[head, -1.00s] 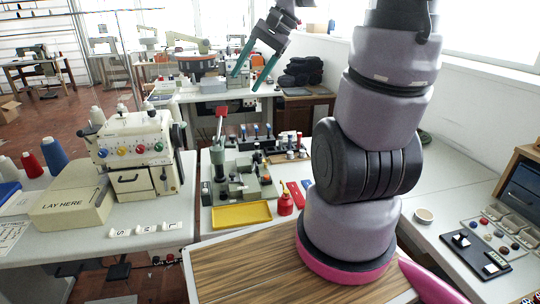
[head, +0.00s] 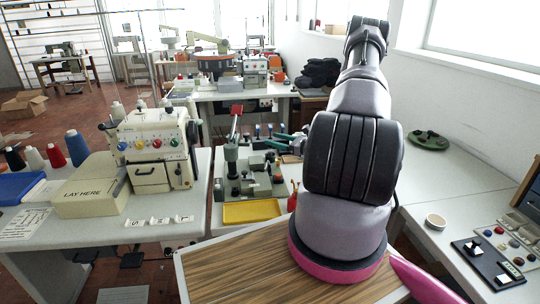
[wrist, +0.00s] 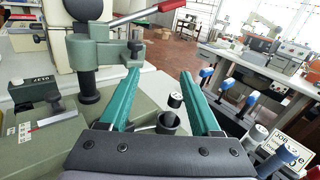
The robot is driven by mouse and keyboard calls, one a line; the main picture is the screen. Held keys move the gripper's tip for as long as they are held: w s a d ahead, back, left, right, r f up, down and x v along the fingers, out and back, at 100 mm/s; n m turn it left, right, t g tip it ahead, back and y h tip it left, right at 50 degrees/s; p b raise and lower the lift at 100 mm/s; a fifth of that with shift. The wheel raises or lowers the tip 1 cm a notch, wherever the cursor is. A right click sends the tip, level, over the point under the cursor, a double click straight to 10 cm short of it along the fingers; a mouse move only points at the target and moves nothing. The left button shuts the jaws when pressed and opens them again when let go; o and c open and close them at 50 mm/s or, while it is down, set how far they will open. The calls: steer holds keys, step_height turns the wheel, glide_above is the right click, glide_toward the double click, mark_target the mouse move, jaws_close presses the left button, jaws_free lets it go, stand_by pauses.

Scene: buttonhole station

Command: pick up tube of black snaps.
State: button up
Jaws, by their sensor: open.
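My gripper (wrist: 159,73) is open, its two green fingers spread with nothing held between them. In the head view my gripper (head: 274,139) is low over the back right of the snap press station, partly hidden by my arm. In the wrist view a small dark cylinder with a pale top (wrist: 175,101) shows between the fingers, above a dark round cup (wrist: 168,122). A pale-capped tube (wrist: 254,136) stands at the lower right, outside the right finger. I cannot tell which of these is the tube of black snaps; no snaps can be made out.
The green press (wrist: 98,52) with its red-handled lever (wrist: 148,15) stands close by the left finger. Blue-topped tools (wrist: 228,84) stand in a row at right, near a printed card (wrist: 293,140). A yellow tray (head: 250,211) lies at the station's front.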

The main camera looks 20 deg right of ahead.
mark_target(270, 152)
steer(key=d+f+m+h, duration=0.1)
steer(key=d+f+m+t, duration=0.1)
steer(key=f, duration=0.1)
steer(key=d+f+m+h, duration=0.1)
steer(key=f, duration=0.1)
steer(key=shift+s+d+f+t+h, duration=0.15)
steer(key=shift+s+f+t+h, duration=0.1)
steer(key=shift+s+t+h, duration=0.05)
steer(key=x, duration=0.4)
steer(key=shift+w+f, duration=0.1)
steer(key=shift+w, duration=0.15)
steer(key=shift+x, duration=2.95)
jaws_close()
